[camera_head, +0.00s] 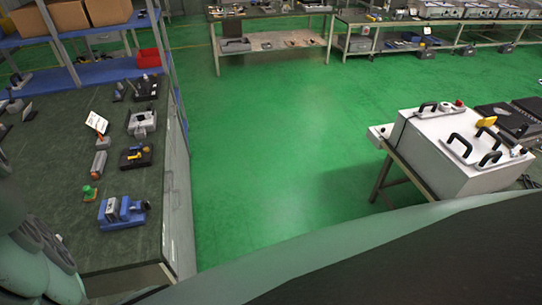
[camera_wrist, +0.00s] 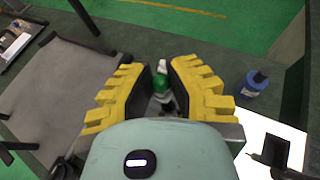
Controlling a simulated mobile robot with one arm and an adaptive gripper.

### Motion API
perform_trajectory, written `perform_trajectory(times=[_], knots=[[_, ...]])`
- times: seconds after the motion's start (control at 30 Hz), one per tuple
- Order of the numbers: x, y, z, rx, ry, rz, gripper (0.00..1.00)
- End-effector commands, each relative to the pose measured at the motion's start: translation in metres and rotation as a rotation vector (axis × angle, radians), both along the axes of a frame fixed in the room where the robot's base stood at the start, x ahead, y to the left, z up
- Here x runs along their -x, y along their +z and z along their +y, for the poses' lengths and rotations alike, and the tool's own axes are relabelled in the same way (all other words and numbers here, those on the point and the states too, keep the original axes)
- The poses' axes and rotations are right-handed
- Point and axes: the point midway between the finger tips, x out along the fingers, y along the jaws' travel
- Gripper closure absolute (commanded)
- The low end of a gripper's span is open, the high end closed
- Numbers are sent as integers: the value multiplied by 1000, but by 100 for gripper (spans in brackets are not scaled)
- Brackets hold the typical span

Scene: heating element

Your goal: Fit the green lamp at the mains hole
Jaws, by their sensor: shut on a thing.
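In the wrist view my gripper (camera_wrist: 165,84) is shut on the green lamp (camera_wrist: 162,88), a small green piece with a white top between the yellow stepped fingers. Its lower part is hidden by the fingers and my wrist. In the head view the gripper is out of sight; only part of my arm shows at the lower left. A white box (camera_head: 450,163) with black handles, a red button and a yellow part on its top stands at the right. I cannot make out the mains hole in either view.
In the head view a dark workbench (camera_head: 118,245) at the left holds a blue-and-grey device (camera_head: 124,212), a small green-topped piece (camera_head: 89,192) and other parts. Open green floor (camera_head: 265,170) lies between it and the box. In the wrist view a blue object (camera_wrist: 252,84) stands right of the gripper.

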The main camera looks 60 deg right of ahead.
Motion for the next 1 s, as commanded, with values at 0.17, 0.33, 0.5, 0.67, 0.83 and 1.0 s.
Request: perform_trajectory(times=[0.17, 0.33, 0.5, 0.67, 0.83, 1.0], knots=[[-2, -18, -2, -1, -6, -1, 100], [-2, -21, -2, -1, -6, -2, 100], [-2, -20, -2, -1, -6, -2, 100], [-2, -21, -2, -1, -5, -1, 100], [-2, -20, -1, -1, -4, -1, 100], [-1, -20, -1, -2, -5, -1, 100]])
